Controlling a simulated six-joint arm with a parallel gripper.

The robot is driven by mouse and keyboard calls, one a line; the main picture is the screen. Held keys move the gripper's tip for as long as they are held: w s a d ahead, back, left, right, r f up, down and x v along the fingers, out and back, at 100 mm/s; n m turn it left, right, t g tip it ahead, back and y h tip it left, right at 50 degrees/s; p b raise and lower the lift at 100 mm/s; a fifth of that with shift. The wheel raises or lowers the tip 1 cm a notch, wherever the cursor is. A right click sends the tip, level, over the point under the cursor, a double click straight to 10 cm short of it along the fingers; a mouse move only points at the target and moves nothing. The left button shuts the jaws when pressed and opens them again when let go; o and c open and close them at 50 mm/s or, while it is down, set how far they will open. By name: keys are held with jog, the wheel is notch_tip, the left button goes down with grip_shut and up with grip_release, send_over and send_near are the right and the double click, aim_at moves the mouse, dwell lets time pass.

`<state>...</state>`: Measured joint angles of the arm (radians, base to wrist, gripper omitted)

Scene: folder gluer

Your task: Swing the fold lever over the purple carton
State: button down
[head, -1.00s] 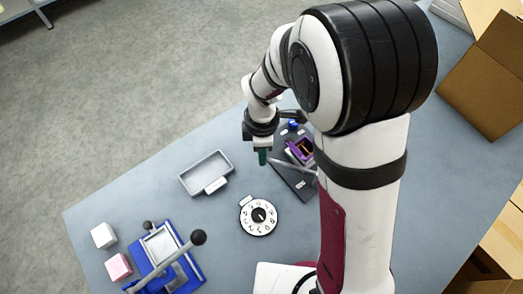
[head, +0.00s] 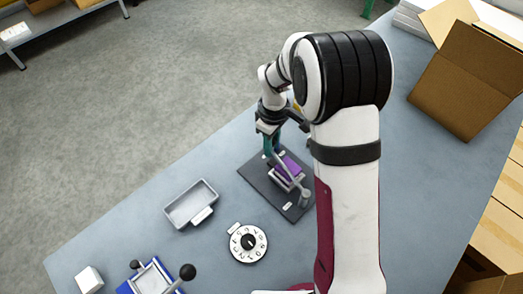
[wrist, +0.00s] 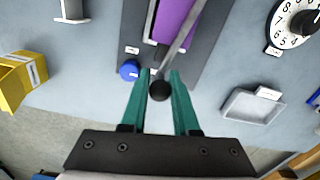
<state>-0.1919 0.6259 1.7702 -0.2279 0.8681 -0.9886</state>
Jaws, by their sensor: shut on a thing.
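The purple carton (head: 290,167) sits on a dark base plate (head: 252,176); its top shows as plain purple. In the wrist view the carton (wrist: 176,20) is at the top centre. The fold lever's grey rod (wrist: 184,38) runs from the upper right, across the carton's right side, down to its black knob (wrist: 159,90). My gripper (wrist: 161,73) has its teal fingers closed on either side of the lever at the knob. In the head view my gripper (head: 272,143) is at the far left of the carton, with the knob hidden there.
A blue knob (wrist: 130,70) stands on the plate beside my left finger. A grey tray (head: 180,211) and a numbered dial (head: 248,243) lie to the left. A blue fixture (head: 153,278) with another black-knobbed lever is at bottom left. An open cardboard box (head: 462,82) stands at right.

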jog(key=shift+w+d+m, duration=0.35)
jog(key=shift+d+m, duration=0.25)
jog(key=shift+d, duration=0.05)
jog(key=shift+w+d+m, duration=0.35)
jog(key=shift+d+m, duration=0.25)
jog(key=shift+d, duration=0.05)
jog(key=c, duration=0.7)
grip_release()
notch_tip(320, 180, up, 16)
jog(key=shift+f, duration=0.1)
